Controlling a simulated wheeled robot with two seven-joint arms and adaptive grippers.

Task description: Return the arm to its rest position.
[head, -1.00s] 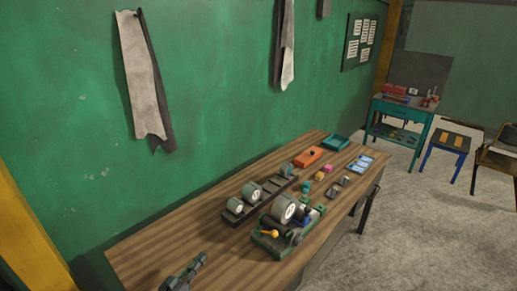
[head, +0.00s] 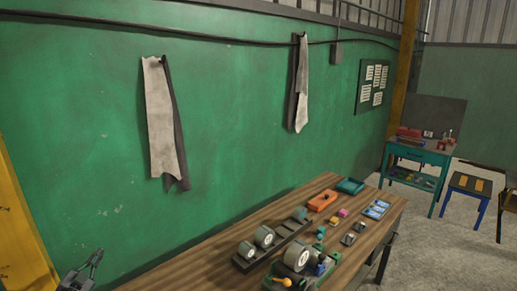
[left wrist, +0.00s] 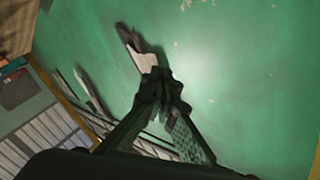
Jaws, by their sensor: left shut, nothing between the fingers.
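My left gripper (head: 93,262) shows at the lower left corner of the head view, in front of the green wall and beyond the left end of the workbench. In the left wrist view its fingers (left wrist: 165,82) meet at their tips, shut with nothing between them. The green wall fills most of that view behind them. My right gripper is in neither view.
The wooden workbench (head: 205,268) carries rollers on a dark rack (head: 262,255), a green-based device (head: 297,260), an orange tray (head: 322,200) and several small parts. Grey cloths (head: 162,115) hang on the wall. A teal table (head: 425,157) and a stool (head: 468,186) stand at the right.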

